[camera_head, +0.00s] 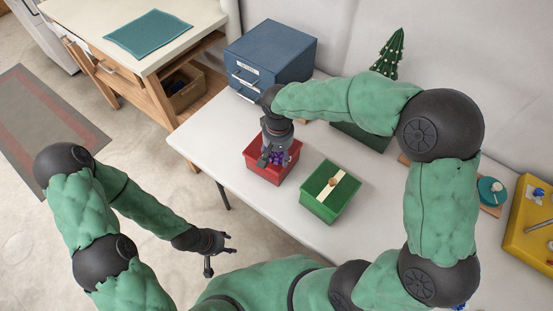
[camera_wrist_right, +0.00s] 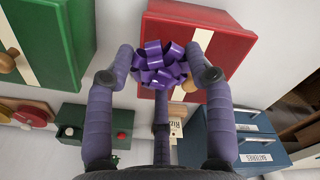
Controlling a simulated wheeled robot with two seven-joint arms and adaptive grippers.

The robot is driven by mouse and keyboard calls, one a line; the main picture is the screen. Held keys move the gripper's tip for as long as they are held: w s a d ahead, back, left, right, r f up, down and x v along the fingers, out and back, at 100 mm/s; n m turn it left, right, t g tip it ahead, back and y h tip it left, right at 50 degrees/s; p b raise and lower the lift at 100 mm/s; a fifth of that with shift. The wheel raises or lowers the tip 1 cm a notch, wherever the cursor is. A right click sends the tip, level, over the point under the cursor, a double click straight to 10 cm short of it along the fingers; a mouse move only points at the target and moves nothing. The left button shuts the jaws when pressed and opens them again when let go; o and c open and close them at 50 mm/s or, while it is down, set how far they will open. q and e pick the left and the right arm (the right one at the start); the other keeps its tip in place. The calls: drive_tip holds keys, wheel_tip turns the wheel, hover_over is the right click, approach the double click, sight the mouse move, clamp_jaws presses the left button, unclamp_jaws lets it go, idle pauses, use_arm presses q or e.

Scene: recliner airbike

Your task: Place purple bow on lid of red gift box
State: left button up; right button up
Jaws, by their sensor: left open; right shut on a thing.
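The red gift box (camera_head: 258,172) stands on the white table, with my right gripper (camera_head: 272,158) over its top. The purple bow (camera_head: 280,158) is between that gripper's fingers, above the lid. In the right wrist view, the fingers are shut on the bow (camera_wrist_right: 158,66), with the red box (camera_wrist_right: 229,42) and its pale ribbon behind it. The bow hides part of the lid, and I cannot tell whether it touches it. My left gripper (camera_head: 222,247) is open and empty, low over the floor in front of the table.
A green gift box (camera_head: 318,202) with pale ribbon and wooden knob stands right of the red box. A blue drawer cabinet (camera_head: 272,55) is behind, and a small decorated tree (camera_head: 388,52) is at the back. A yellow tray (camera_head: 525,225) sits far right. The table's front left is clear.

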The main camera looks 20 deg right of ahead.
sight(277, 159)
drive_tip(key=shift+w+f, duration=0.2)
drive_tip(key=shift+f, duration=0.1)
drive_tip(key=shift+w+f+b, duration=0.2)
drive_tip(key=shift+f+b, duration=0.4)
drive_tip(key=shift+f, duration=1.1)
drive_tip(key=shift+a, duration=0.1)
drive_tip(key=shift+f, duration=0.2)
drive_tip(key=o, duration=0.7)
drive_tip(key=shift+o, duration=0.2)
drive_tip(key=shift+r, duration=0.1)
drive_tip(key=r+p, duration=0.1)
drive_tip(key=r, duration=0.3)
drive_tip(key=r+p, duration=0.1)
drive_tip(key=r, duration=0.3)
drive_tip(key=r+p, duration=0.1)
drive_tip(key=r, duration=0.3)
drive_tip(key=shift+s+r+p, duration=0.15)
drive_tip(key=shift+s+p, duration=0.1)
drive_tip(key=shift+p, duration=0.1)
